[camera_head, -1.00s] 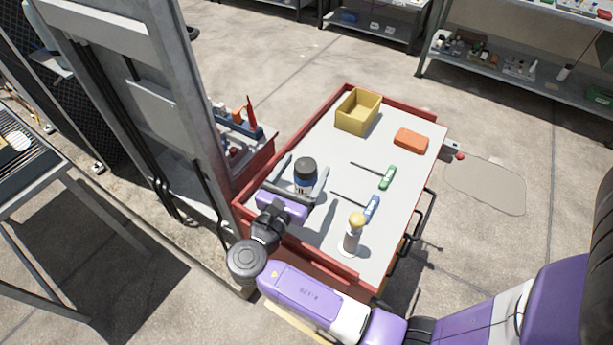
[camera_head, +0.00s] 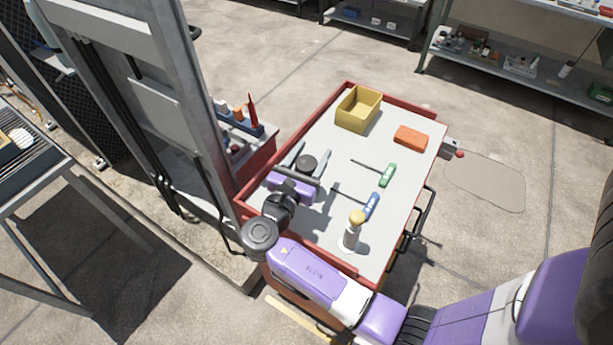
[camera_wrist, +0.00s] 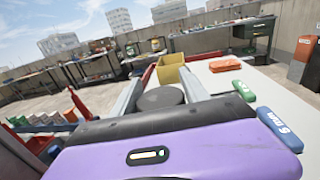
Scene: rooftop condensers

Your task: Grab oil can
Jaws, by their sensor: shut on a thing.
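A can with a round dark lid (camera_head: 307,162) stands near the left side of the cart's white top. I take it to be the oil can, though no name can be read. My gripper (camera_head: 312,160) is shut on it, with one finger on each side. Its lid also shows between the fingers in the wrist view (camera_wrist: 160,97). The purple gripper body and the fingers hide most of the can's body. I cannot tell whether its base touches the top.
The red cart (camera_head: 398,95) has a raised rim. On its top are a yellow bin (camera_head: 358,110), an orange block (camera_head: 410,138), a green-handled screwdriver (camera_head: 388,175) and a blue-handled one (camera_head: 372,206). A grey metal frame (camera_head: 180,90) rises close on the left.

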